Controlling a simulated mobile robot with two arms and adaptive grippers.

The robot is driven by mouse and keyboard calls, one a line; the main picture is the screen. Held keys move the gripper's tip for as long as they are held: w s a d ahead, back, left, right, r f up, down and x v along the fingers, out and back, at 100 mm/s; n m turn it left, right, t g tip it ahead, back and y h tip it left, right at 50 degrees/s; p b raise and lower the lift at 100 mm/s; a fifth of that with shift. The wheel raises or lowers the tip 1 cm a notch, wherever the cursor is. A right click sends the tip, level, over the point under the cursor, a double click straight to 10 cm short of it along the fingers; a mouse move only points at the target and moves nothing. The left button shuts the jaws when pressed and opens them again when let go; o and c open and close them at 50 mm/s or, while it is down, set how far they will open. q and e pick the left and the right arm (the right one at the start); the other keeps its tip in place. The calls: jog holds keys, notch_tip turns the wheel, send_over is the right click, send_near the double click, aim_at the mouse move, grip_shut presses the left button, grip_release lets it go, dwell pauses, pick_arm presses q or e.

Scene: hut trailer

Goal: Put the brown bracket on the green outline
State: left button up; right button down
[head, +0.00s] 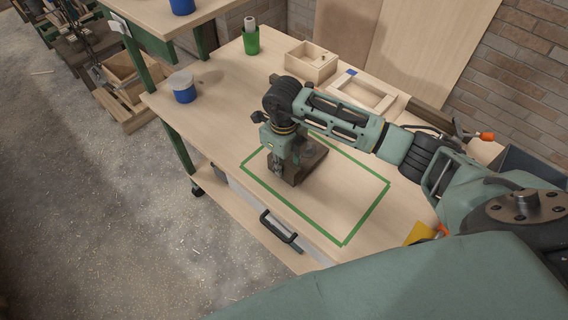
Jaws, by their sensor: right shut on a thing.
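The brown bracket (311,159) is on or just above the wooden workbench, at the upper left part of the green outline (367,214). The outline is a green rectangle on the bench top; its upper left part is partly hidden by my arm and the bracket. My right gripper (281,163) points down at the bracket and is shut on it. The fingertips are mostly hidden against the bracket, and I cannot tell whether it touches the bench. My left gripper is not in view.
A blue tin (183,90) and a green cup (251,40) stand on the bench's far left. A yellow item (418,233) lies right of the outline. The outline's right half is clear.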

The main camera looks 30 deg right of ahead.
jog(key=shift+w+f, duration=0.1)
jog(key=shift+f, duration=0.75)
jog(key=c, duration=1.5)
grip_release()
jog(key=shift+r, duration=0.1)
notch_tip(320, 180, up, 11)
jog(key=b, duration=0.3)
jog(key=shift+r, duration=0.4)
